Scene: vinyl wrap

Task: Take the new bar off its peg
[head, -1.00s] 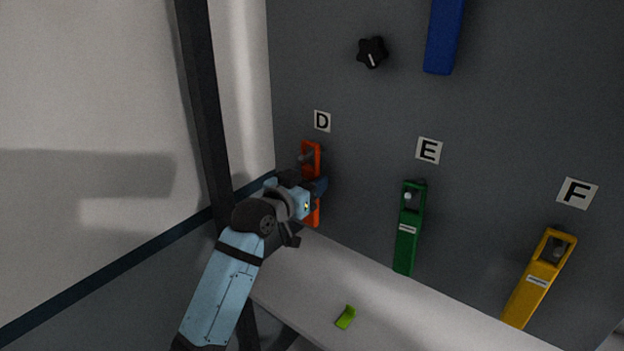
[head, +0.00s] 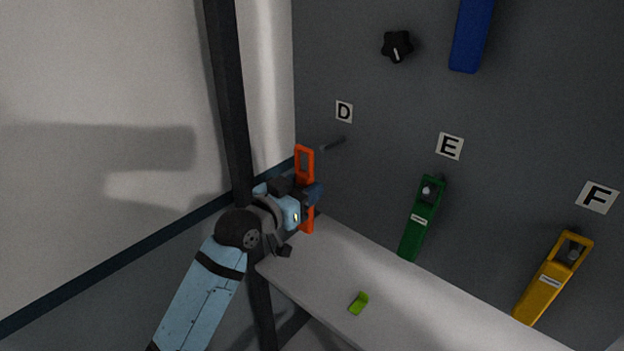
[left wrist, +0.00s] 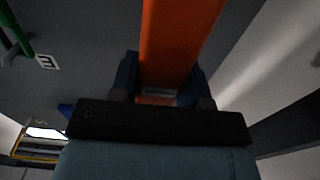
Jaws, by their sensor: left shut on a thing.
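The orange bar (head: 307,217), the bar I take as the new one, is upright in my left gripper (head: 308,191). The gripper is shut around its middle. The bar's slotted upper end stands clear of the bare peg (head: 333,144) under the D label (head: 344,111), with a gap between them. In the left wrist view the orange bar (left wrist: 178,40) runs between the two dark blue fingers of the left gripper (left wrist: 163,88). My right gripper is not in view.
A green bar (head: 420,225) hangs on its peg under E, and a yellow bar (head: 545,290) under F. A pale ledge (head: 410,310) below holds a small lime-green piece (head: 358,303). A dark post (head: 230,100) stands left of the panel, behind my arm.

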